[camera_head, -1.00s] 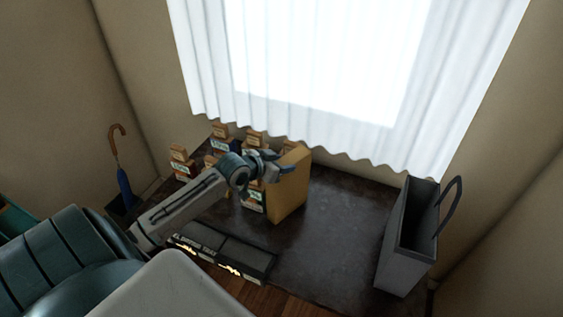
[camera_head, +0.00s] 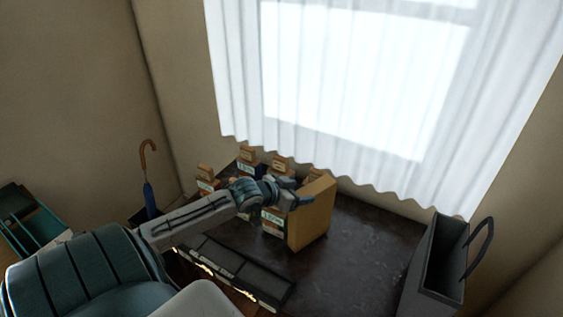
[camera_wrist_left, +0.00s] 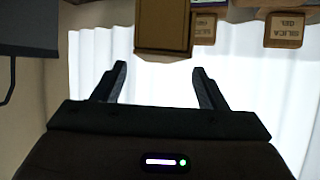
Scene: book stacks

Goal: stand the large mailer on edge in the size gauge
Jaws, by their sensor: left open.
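The large mailer, a tan upright box-like slab (camera_head: 312,218), stands on the dark tabletop. Its tan and brown end shows at the top of the left wrist view (camera_wrist_left: 164,28). My left gripper (camera_head: 301,199) is beside the mailer's upper left part in the head view. In the left wrist view its two dark fingers (camera_wrist_left: 158,82) are spread with nothing between them, and the mailer lies just past their tips. A dark, low, slotted frame with lettering (camera_head: 240,268), possibly the size gauge, lies at the table's front edge. My right gripper is out of view.
Several small silica gel boxes (camera_head: 246,158) stand behind and left of the mailer; one also shows in the wrist view (camera_wrist_left: 284,30). A grey bag (camera_head: 432,268) stands at the right. An umbrella (camera_head: 150,195) leans at the left. The tabletop right of the mailer is clear.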

